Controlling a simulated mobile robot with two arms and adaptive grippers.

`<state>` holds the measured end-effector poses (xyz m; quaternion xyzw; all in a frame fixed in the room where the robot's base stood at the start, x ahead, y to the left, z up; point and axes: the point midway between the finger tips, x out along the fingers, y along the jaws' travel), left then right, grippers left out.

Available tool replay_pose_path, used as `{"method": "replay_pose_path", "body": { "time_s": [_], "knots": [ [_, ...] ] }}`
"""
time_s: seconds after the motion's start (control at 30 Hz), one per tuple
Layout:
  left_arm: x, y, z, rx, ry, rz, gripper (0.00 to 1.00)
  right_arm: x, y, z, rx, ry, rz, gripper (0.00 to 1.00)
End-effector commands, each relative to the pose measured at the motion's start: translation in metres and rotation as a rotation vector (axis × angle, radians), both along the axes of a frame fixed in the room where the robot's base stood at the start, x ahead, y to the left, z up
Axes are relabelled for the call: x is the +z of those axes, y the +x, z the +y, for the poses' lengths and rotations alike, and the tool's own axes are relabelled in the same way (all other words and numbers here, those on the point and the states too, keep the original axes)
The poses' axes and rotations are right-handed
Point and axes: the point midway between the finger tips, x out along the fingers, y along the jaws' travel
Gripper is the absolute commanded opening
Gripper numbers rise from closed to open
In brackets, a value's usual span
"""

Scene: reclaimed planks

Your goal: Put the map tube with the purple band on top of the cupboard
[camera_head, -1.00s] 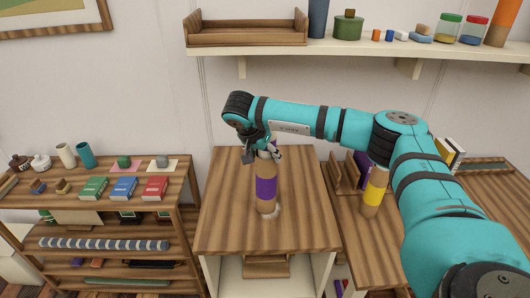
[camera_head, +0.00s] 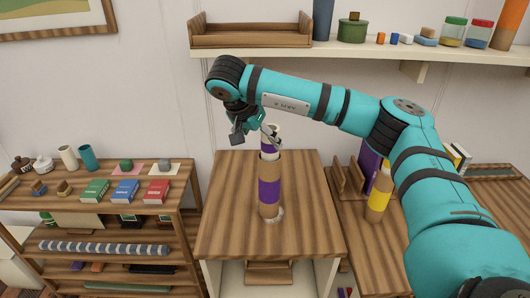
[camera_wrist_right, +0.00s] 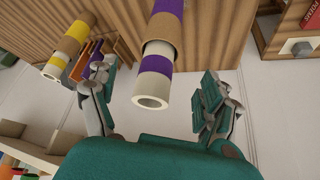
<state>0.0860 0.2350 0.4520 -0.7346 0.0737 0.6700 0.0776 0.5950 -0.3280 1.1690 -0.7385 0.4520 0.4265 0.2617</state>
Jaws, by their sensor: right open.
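The map tube with the purple band (camera_head: 269,191) stands upright on the cupboard top (camera_head: 230,225). It is brown card with a narrower purple and white upper end. My right gripper (camera_head: 255,134) is open at the tube's upper end, above the purple band. In the right wrist view, the tube (camera_wrist_right: 162,60) comes down between the two spread fingers of my right gripper (camera_wrist_right: 155,105), with visible gaps on both sides. Its open white end points toward the camera. My left gripper is not in view.
A tube with a yellow band (camera_head: 379,195) stands on the lower surface to the right, by a wooden rack (camera_head: 350,180). A wall shelf (camera_head: 300,52) with a tray and jars is above and behind. A low bookcase (camera_head: 100,200) stands left.

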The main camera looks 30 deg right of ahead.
Motion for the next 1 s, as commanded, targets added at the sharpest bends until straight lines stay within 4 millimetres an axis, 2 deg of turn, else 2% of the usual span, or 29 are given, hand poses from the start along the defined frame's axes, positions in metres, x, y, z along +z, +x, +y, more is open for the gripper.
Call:
{"method": "replay_pose_path", "body": {
  "time_s": [0.13,0.3,1.0],
  "knots": [
    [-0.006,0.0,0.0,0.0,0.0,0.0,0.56,0.017,-0.004,0.009,0.0,0.0,-0.002,0.82],
    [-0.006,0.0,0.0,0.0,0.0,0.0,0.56,0.024,-0.007,0.013,-0.001,0.0,0.002,0.82],
    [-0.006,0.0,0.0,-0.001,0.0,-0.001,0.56,0.025,-0.007,0.012,-0.001,0.0,0.002,0.82]
  ]
}}
